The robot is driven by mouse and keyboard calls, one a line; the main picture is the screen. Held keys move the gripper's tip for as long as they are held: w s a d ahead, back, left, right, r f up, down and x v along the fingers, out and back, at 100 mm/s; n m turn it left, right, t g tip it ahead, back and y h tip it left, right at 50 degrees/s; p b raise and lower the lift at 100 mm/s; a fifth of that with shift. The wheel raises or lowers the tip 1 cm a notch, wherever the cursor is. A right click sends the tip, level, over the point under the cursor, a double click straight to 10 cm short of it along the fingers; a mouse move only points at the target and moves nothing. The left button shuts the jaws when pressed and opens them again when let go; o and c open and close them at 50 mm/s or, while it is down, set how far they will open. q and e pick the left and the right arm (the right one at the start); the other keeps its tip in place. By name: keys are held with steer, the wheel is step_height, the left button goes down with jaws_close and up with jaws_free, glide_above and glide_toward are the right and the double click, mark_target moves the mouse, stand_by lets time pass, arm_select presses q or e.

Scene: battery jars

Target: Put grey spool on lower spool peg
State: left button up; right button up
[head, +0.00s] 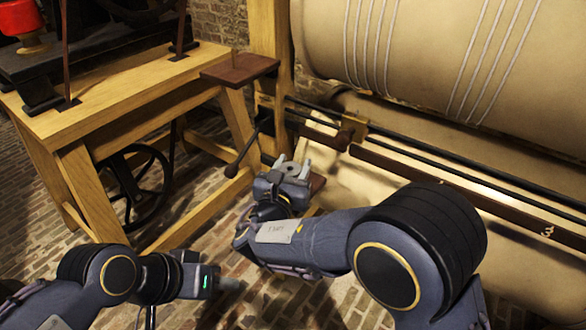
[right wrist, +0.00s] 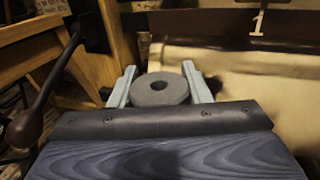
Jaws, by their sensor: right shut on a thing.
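The grey spool (head: 291,169) is a thick disc with a dark centre hole. My right gripper (head: 292,167) is shut on it, with a pale finger on either side. The right wrist view also shows the spool (right wrist: 160,90) between the two fingers (right wrist: 160,86). A small brown plate (head: 317,184) shows partly just behind and right of the gripper; no peg is visible on it. A higher brown shelf (head: 240,69) carries a thin upright peg (head: 233,56). My left gripper (head: 228,285) is low at the lower left, apart from the spool; its fingers are unclear.
A wooden bench (head: 130,85) stands at the left, with a red object (head: 20,18) on top. A large cream roller (head: 440,60) with cords fills the right. A dark crank handle (head: 242,155) sticks out just left of my right gripper. Dark rails (head: 440,172) run along the roller.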

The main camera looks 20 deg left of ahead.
steer(key=shift+f, duration=0.2)
steer(key=o, duration=1)
steer(key=shift+c, duration=0.2)
steer(key=shift+r, duration=0.1)
